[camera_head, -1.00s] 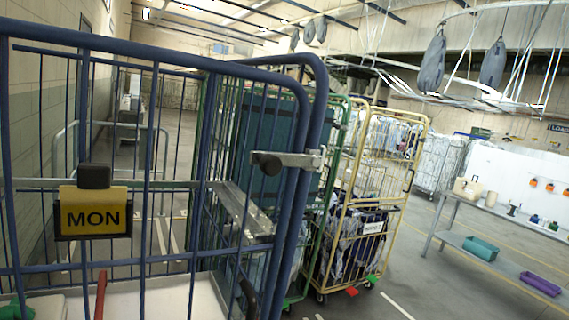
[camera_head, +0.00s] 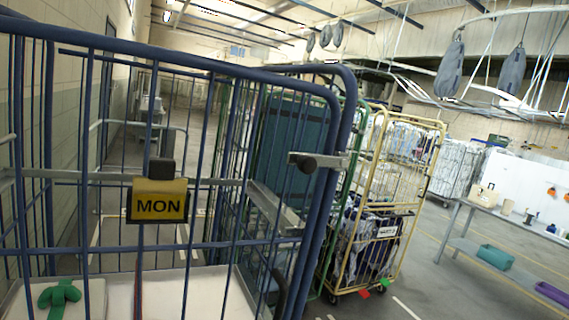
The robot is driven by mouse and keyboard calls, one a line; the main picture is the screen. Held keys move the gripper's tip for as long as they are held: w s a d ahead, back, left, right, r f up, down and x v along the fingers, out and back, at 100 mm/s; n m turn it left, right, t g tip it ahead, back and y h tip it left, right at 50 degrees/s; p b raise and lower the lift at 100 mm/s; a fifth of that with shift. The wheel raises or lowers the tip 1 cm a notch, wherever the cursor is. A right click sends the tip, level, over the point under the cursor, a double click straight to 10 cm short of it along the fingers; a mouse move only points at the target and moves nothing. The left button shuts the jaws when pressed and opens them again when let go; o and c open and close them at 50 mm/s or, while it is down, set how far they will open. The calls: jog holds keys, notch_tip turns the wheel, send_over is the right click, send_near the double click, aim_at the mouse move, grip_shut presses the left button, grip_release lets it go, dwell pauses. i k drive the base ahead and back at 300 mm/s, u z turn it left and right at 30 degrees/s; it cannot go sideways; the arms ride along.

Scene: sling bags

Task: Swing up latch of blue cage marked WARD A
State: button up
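A blue wire cage (camera_head: 218,82) fills the left and middle of the view, close to me. Its front carries a yellow plate (camera_head: 159,200) reading MON, with a black block above it. No WARD A marking is legible on it. A grey metal latch bar (camera_head: 330,160) with a black knob (camera_head: 306,163) sits at the cage's right corner, roughly level. A grey rail runs across the front behind the bars. A dark curved handle (camera_head: 279,288) shows low at the right corner. My gripper is not in view.
A yellow cage (camera_head: 440,124) with bagged linen and a small white label (camera_head: 388,231), not clearly legible, stands behind to the right. A green-framed cage stands between. Open floor (camera_head: 440,290) lies between. Grey sling bags (camera_head: 450,70) hang overhead.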

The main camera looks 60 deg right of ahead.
aim_at(307, 164)
jog(key=k, duration=1.05)
jog(key=z, duration=0.55)
jog(key=i, duration=1)
jog(key=z, duration=0.05)
